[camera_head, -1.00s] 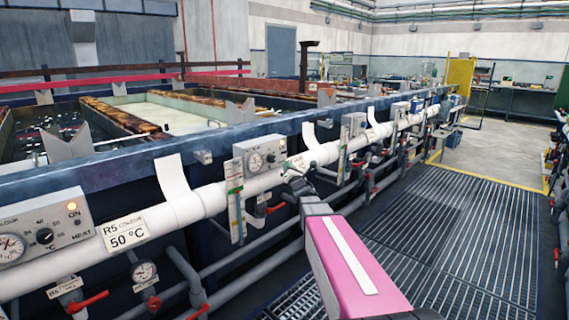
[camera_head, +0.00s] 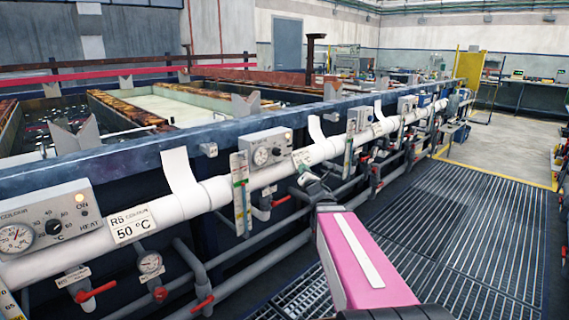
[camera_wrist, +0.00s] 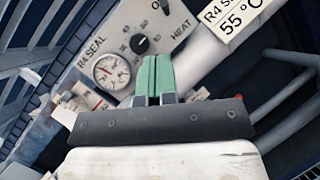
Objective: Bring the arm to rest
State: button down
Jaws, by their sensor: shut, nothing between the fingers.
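My gripper (camera_wrist: 157,78) shows in the wrist view with its two green fingers together and nothing between them. Behind the fingers is a grey heater box (camera_wrist: 150,35) marked R4 SEAL, with a round gauge and a black knob. I cannot tell whether the fingers touch it. In the head view my arm, with a pink link, reaches forward over the floor grating. Its dark end is near the pipes below the R4 box (camera_head: 268,150), and the fingers are too small to make out there.
A white pipe (camera_head: 230,190) with gauges, red valves and labels runs along the tank line beside my arm. An R5 heater box (camera_head: 45,222) is at the left. Open tanks (camera_head: 175,107) lie beyond the blue rail. The floor grating (camera_head: 450,235) at the right is clear.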

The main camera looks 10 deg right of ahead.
jog(key=s+d+f+m+g+h, duration=0.1)
jog(key=s+f+m+g+h, duration=0.3)
jog(key=f+m, duration=0.5)
jog(key=s+d+f+m+g+h, duration=0.1)
jog(key=f+m+g+h, duration=0.1)
jog(key=f+m+g, duration=0.55)
jog(key=s+a+f+m+g+y, duration=0.1)
jog(key=s+a+f+m+g, duration=0.1)
jog(key=s+f+m+g, duration=0.3)
jog(key=s+a+f+m+g, duration=0.3)
jog(key=s+f+m, duration=0.3)
jog(key=s+m, duration=0.3)
jog(key=s+g, duration=0.1)
jog(key=s, duration=0.2)
jog(key=shift+s+f+g+y, duration=0.15)
jog(key=shift+f+g+y, duration=0.1)
jog(key=shift+g+y, duration=0.15)
